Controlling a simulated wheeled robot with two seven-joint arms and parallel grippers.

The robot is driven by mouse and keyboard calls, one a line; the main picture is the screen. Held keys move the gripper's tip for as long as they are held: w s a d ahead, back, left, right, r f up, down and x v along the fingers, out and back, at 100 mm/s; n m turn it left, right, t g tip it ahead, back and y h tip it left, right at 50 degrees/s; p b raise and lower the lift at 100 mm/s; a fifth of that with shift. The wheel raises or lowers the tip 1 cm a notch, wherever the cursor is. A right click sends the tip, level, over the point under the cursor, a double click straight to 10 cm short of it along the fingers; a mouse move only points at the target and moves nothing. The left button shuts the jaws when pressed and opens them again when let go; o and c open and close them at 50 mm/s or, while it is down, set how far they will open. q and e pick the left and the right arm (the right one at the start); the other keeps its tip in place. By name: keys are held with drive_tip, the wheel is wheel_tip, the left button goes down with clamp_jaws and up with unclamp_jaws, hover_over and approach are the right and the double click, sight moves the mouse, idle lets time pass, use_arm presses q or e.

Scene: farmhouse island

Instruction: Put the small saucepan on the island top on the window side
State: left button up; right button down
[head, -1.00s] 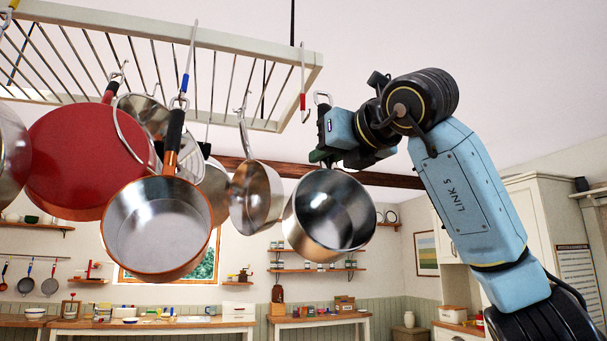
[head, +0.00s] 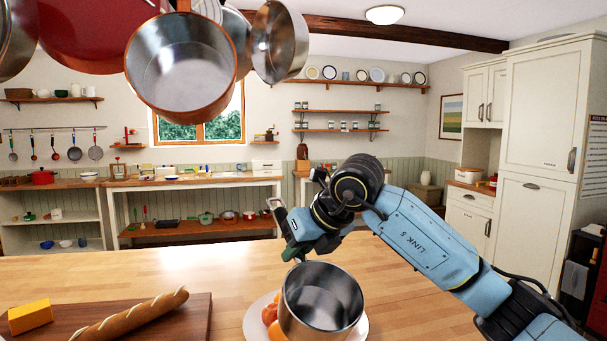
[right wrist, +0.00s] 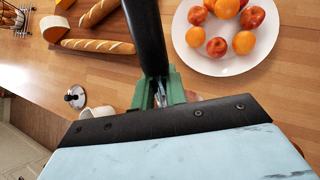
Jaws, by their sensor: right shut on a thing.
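My right gripper (head: 297,250) is shut on the handle of the small steel saucepan (head: 322,303). In the head view the pan hangs below the gripper with its open mouth facing me, over the island top (head: 180,272). It overlaps the fruit plate in the picture; their gap cannot be told. In the right wrist view the green fingers (right wrist: 160,95) grip the black handle (right wrist: 146,35), and the pan's bowl is not visible. The window (head: 205,125) is in the far wall, beyond the island. My left gripper is not in view.
A white plate (right wrist: 190,50) of fruit lies on the island. A cutting board (head: 190,325) with a baguette (head: 130,314) and cheese (head: 30,316) is at left. Pans, including a copper one (head: 182,70), hang above. The island's far strip at left centre looks clear.

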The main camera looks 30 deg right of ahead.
sight(308, 313)
drive_tip(key=s+f+g, duration=0.1)
drive_tip(key=f, duration=0.3)
drive_tip(key=s+a+f+g, duration=0.1)
drive_tip(key=s+f, duration=0.1)
drive_tip(key=f, duration=0.2)
drive_tip(key=s+f+g, duration=0.1)
drive_tip(key=f, duration=0.3)
drive_tip(key=shift+s+a+f, duration=0.1)
drive_tip(key=shift+s+a, duration=0.1)
drive_tip(key=s+a+f+g, duration=0.1)
drive_tip(key=s+f+g, duration=0.1)
drive_tip(key=s+f, duration=0.4)
wheel_tip(308, 313, down, 3)
drive_tip(key=shift+f+n, duration=0.1)
drive_tip(key=shift+n, duration=0.3)
drive_tip(key=shift+s, duration=0.1)
drive_tip(key=shift+f, duration=3.85)
drive_tip(key=shift+f, duration=0.55)
drive_tip(key=c, duration=0.8)
unclamp_jaws()
drive_tip(key=shift+o, duration=0.2)
